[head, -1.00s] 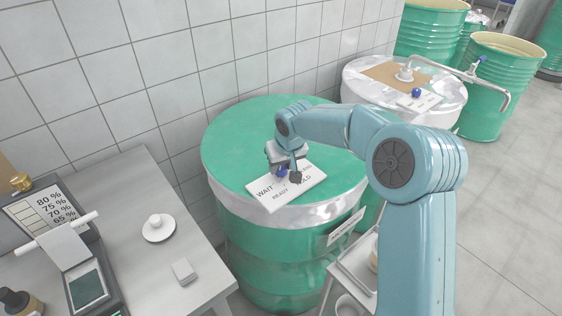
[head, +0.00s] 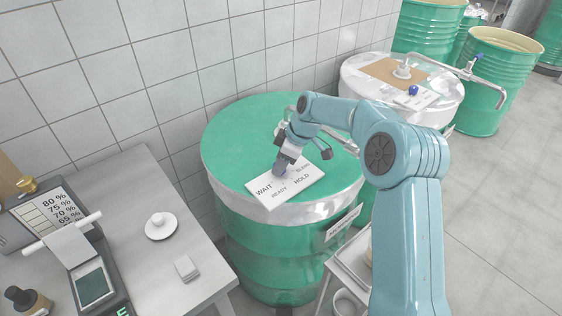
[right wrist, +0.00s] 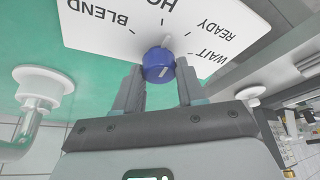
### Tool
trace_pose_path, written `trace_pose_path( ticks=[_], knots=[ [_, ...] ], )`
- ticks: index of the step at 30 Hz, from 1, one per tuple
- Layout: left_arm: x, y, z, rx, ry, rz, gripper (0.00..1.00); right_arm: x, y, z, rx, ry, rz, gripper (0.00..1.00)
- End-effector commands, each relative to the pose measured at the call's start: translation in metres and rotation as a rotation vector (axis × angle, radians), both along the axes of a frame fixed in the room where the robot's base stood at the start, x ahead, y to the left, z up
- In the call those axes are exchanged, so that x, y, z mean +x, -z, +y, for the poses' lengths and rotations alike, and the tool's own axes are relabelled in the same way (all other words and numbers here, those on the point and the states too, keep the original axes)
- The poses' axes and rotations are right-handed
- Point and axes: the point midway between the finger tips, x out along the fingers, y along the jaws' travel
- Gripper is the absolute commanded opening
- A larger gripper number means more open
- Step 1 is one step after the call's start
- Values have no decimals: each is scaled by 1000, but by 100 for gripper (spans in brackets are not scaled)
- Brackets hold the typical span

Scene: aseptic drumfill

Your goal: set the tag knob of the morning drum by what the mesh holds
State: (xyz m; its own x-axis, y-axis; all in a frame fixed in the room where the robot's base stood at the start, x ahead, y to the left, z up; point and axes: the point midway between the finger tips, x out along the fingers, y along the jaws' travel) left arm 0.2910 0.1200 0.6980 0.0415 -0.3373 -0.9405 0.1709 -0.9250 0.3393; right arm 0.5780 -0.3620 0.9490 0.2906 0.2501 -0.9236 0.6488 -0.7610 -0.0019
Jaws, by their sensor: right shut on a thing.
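A white tag plate (head: 268,203) lies on the green lid of the nearest drum (head: 235,145), with WAIT, READY, HOLD and BLEND printed on it. My right gripper (head: 280,168) is down over the plate. In the right wrist view, my right gripper (right wrist: 158,78) has its fingers around the blue knob (right wrist: 157,60) on the plate (right wrist: 120,30), shut on it. A white line on the knob's face slants up to the right; I cannot tell which word it marks. The gripper hides the knob in the head view. I cannot make out a mesh. My left gripper is out of view.
A second drum (head: 352,82) behind has its own tag plate and blue knob (head: 413,90).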

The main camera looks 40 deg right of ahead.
Motion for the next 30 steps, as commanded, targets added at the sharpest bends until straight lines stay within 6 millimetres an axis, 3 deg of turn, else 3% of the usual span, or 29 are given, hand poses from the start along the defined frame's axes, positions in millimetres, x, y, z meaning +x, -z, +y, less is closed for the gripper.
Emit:
trace_pose_path(
  ticks=[13,30],
  knots=[
    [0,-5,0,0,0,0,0,2,-2,-2,-4,-231,-4,9],
    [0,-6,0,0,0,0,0,2,-2,-3,-5,-269,-5,9]
  ],
)
